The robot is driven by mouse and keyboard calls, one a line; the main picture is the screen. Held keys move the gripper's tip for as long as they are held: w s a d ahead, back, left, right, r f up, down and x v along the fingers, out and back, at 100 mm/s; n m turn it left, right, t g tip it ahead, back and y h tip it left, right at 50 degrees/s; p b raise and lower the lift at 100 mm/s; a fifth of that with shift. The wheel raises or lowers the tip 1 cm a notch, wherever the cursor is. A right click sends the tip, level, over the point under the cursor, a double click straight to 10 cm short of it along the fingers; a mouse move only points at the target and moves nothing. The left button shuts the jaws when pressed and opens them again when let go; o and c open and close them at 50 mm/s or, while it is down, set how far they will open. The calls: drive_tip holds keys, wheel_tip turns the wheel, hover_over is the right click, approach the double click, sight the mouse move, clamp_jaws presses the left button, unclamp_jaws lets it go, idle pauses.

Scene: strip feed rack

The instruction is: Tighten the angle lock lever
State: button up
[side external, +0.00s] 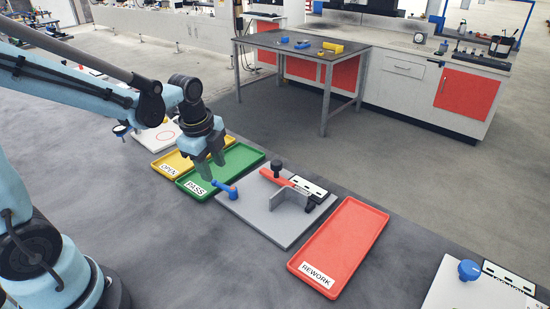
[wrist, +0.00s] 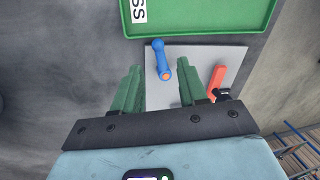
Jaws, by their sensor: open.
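A blue lever (side external: 225,188) with a rounded end stands at the near left corner of a grey fixture plate (side external: 258,222). In the wrist view the blue lever (wrist: 158,50) has an orange spot at its pivot end, and the grey plate (wrist: 205,55) lies under it. The plate also bears a red arm (side external: 277,178), a black knob (side external: 276,165) and a grey upright plate (side external: 293,218). My gripper (side external: 212,170) is open and empty above the lever. In the wrist view its green fingertips (wrist: 159,68) are on either side of the lever, apparently without contact.
A green PASS tray (side external: 245,157) and a yellow OPEN tray (side external: 168,166) lie left of the plate. A red REWORK tray (side external: 345,240) lies to the right. Another plate with a blue knob (side external: 469,270) is at the far right. The near bench top is clear.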

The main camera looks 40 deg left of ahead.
wheel_tip(320, 180, up, 7)
drive_tip(key=s, duration=0.1)
drive_tip(key=shift+d+f, duration=0.15)
drive_tip(key=shift+s, duration=0.15)
idle(0.6)
drive_tip(key=s+d+n+t, duration=0.4)
drive_tip(key=d+n+t, duration=0.1)
drive_tip(key=n, duration=1)
drive_tip(key=shift+s+d+f+h, duration=0.3)
drive_tip(key=shift+s+d+f, duration=0.05)
drive_tip(key=shift+s+f, duration=0.05)
